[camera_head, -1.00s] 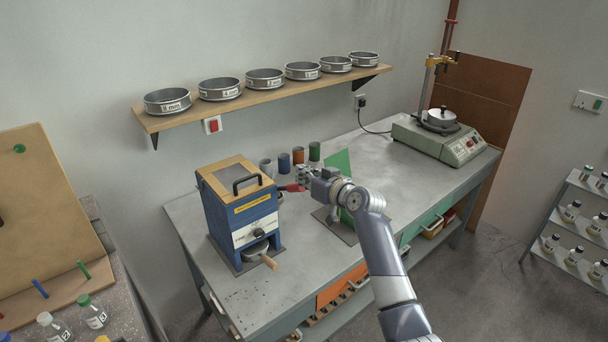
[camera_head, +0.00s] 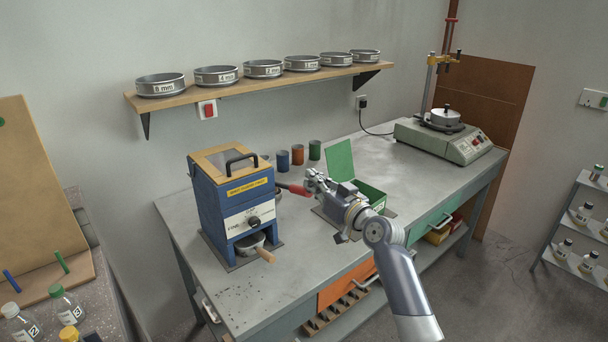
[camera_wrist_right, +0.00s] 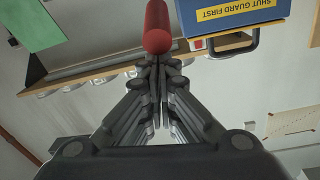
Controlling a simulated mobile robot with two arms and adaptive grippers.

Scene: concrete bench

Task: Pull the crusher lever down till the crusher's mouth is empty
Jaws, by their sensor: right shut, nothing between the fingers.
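The blue crusher (camera_head: 210,205) stands on the grey bench with a wooden-framed guard and black handle on top. I cannot see into its mouth. Its lever has a red grip (camera_head: 298,190) that sticks out to the right, sloping slightly down outward. My right gripper (camera_head: 311,182) is shut and empty at the outer end of the red grip. In the right wrist view the grip (camera_wrist_right: 157,28) lies just beyond the closed fingertips (camera_wrist_right: 159,62); whether they touch is unclear. A pan with a wooden handle (camera_head: 265,255) sits under the crusher. My left gripper is not in view.
A green box with a raised lid (camera_head: 340,163) stands right behind my right gripper. Several coloured cups (camera_head: 298,155) stand along the wall. A shelf of sieves (camera_head: 262,88) hangs above. A grey-green machine (camera_head: 445,140) is at the far right.

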